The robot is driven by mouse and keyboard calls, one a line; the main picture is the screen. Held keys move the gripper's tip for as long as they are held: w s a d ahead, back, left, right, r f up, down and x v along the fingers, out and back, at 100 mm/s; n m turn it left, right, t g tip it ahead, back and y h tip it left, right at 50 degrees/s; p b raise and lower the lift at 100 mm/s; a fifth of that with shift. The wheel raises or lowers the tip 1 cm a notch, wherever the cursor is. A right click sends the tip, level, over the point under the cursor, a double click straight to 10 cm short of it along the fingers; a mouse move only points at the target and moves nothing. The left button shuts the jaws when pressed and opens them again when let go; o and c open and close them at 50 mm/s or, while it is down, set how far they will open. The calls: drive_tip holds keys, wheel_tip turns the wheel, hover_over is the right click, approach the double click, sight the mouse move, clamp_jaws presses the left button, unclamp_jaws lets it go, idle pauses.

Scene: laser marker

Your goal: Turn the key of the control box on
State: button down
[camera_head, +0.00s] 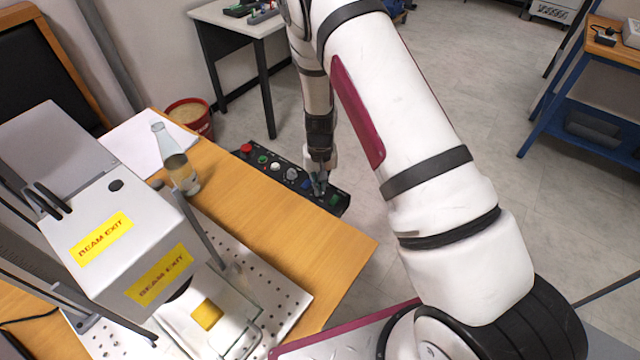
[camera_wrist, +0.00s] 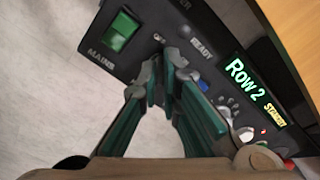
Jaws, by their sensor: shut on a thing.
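The black control box (camera_head: 271,170) lies along the far edge of the wooden table in the head view; its panel (camera_wrist: 208,30) fills the upper part of the wrist view. My gripper (camera_head: 319,188) is at the right end of the box. In the wrist view its fingertips (camera_wrist: 168,66) are closed together at the panel, beside a partly covered "ON" label. They are shut on the key, which is mostly hidden between them, so its angle is unclear. A green MAINS switch (camera_wrist: 121,31) is lit. A display (camera_wrist: 249,82) reads "Row 2" and, in yellow, what looks like "STANDBY".
The laser marker head (camera_head: 110,225) and a perforated plate (camera_head: 285,297) stand on the wooden table (camera_head: 335,262). A bottle (camera_head: 178,165) stands left of the box. A red button (camera_head: 247,148) is on the box's left end. Open floor lies beyond the box.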

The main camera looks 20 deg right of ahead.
drive_tip(key=m+b, duration=0.1)
drive_tip(key=m, duration=0.7)
drive_tip(key=shift+b, duration=0.4)
drive_tip(key=m, duration=0.5)
drive_tip(key=shift+m+b, duration=0.3)
drive_tip(key=shift+m, duration=1.8)
drive_tip(key=c, duration=1.8)
unclamp_jaws()
wheel_tip(320, 180, up, 12)
